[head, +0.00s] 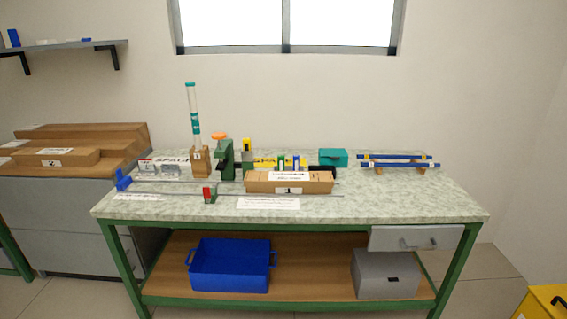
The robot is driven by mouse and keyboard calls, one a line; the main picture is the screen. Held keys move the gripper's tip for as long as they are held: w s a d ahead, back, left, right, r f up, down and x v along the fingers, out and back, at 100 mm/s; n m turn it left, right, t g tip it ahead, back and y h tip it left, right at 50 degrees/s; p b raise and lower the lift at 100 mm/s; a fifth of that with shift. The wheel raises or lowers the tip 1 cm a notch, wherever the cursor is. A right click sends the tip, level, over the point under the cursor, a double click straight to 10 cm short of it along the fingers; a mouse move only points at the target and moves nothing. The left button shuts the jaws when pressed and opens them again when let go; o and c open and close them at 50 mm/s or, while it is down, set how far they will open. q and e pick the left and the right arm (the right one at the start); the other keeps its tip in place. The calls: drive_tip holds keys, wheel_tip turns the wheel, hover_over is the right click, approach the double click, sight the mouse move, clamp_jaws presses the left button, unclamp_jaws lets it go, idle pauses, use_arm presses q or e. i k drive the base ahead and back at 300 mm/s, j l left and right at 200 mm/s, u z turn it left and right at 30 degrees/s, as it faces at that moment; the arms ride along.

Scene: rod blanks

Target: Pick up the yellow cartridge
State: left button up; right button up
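A small upright piece with a yellow top and a dark band (247,146) stands near the middle back of the bench, right of a green press-like fixture (227,161). It may be the yellow cartridge, but it is too small to be sure. Two other small upright pieces stand to its right, one green and yellow (282,161) and one blue and white (297,161). Their lower parts are hidden behind a long cardboard box (313,187). Neither of my grippers is in view.
The bench (420,203) has free room at its right front. A tall clear tube with teal bands (192,110) stands in a wooden block. Blue rods (400,164) lie on supports at the right, near a teal box (333,157). A blue crate (230,286) sits below.

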sight(247, 146)
drive_tip(key=i+j, duration=0.45)
drive_tip(key=j, duration=0.15)
drive_tip(key=i+j, duration=0.4)
drive_tip(key=j, duration=0.2)
drive_tip(key=u, duration=0.05)
